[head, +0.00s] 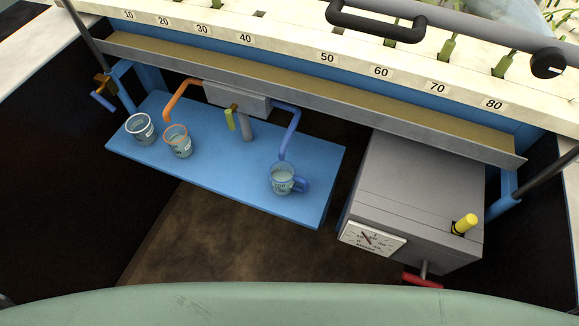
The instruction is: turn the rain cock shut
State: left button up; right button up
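No part is labelled as the rain cock, so I cannot tell which one it is. A brass fitting with a blue lever (102,98) sits at the left end of the flume frame. A black knob (547,63) is at the upper right. Neither of my grippers is in view.
A blue shelf (215,187) holds two cups (141,129) at left and a blue-handled jug (283,180) under the blue spout (290,130). The orange spout (180,95) ends above the orange-rimmed cup. A numbered white bed (350,62) lies behind.

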aim_at(95, 94)
jog(key=u, duration=1.35)
jog(key=i+j+z, duration=0.1)
jog(key=i+j, duration=0.2)
